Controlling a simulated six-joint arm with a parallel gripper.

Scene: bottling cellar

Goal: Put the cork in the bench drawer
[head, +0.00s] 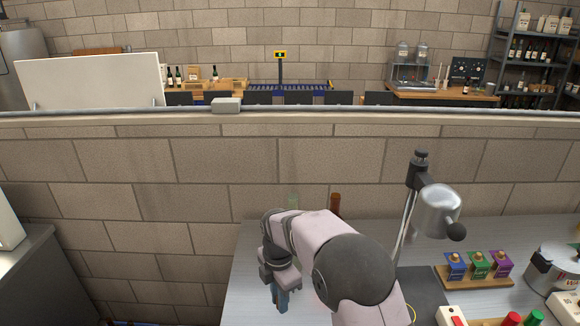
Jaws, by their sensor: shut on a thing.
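My gripper (281,301) points down over the left part of the grey bench top (247,275). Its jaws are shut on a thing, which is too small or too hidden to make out. I cannot pick out the cork anywhere in the head view. The bench drawer is not in view, as the bench's front lies below the picture's lower edge.
A brown bottle (335,204) and a pale green bottle (293,201) stand behind my arm. A metal lamp (437,208), a wooden rack (474,281) of coloured packs and a pot (552,268) stand to the right. A stone wall (150,185) closes the back.

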